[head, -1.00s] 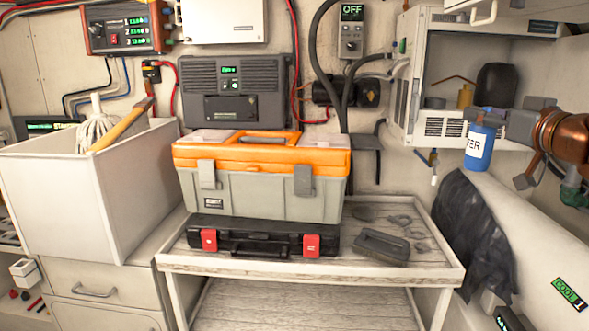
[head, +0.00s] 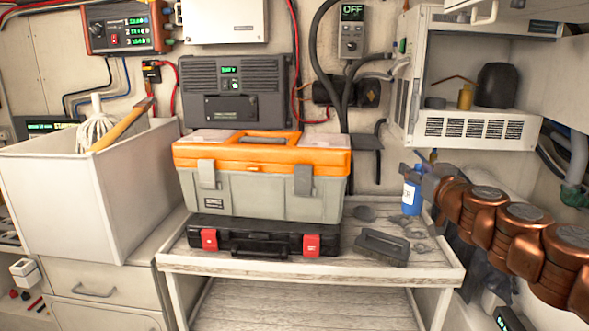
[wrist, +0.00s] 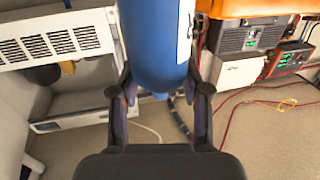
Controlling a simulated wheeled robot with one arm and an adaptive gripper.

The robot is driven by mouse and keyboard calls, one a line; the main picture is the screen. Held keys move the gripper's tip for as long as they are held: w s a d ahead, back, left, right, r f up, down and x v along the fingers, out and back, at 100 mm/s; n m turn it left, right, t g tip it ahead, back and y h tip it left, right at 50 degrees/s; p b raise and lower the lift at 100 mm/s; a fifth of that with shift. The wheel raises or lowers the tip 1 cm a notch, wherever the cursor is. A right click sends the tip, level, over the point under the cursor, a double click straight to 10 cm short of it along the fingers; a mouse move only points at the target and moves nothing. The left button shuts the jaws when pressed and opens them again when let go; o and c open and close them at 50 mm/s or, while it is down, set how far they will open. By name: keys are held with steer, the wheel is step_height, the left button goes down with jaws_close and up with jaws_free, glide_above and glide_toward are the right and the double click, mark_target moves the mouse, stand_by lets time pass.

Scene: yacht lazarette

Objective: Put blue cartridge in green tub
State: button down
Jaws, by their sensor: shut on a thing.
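The blue cartridge (head: 412,196) with a white label is upright in the head view, over the back right of the bench. I cannot tell whether its base touches the bench top. My gripper (head: 412,174) is shut on its upper part. In the wrist view the blue cartridge (wrist: 155,45) fills the space between the two fingers of my gripper (wrist: 161,92). I see no green tub in these frames.
A wooden bench (head: 300,266) holds an orange and grey toolbox (head: 262,180), a black case (head: 265,240) and a dark brush (head: 383,247). A white bin (head: 60,195) with a mop stands left. An open white cabinet (head: 480,128) is above right.

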steer(key=w+a+f+h, duration=0.1)
steer(key=w+a+f, duration=0.4)
steer(key=f, duration=0.3)
steer(key=w+a+f+m+h, duration=0.1)
steer(key=w+a+f, duration=0.3)
steer(key=f, duration=0.4)
steer(key=shift+w+a+f, duration=0.35)
steer(key=shift+w, duration=0.55)
steer(key=shift+f, duration=0.25)
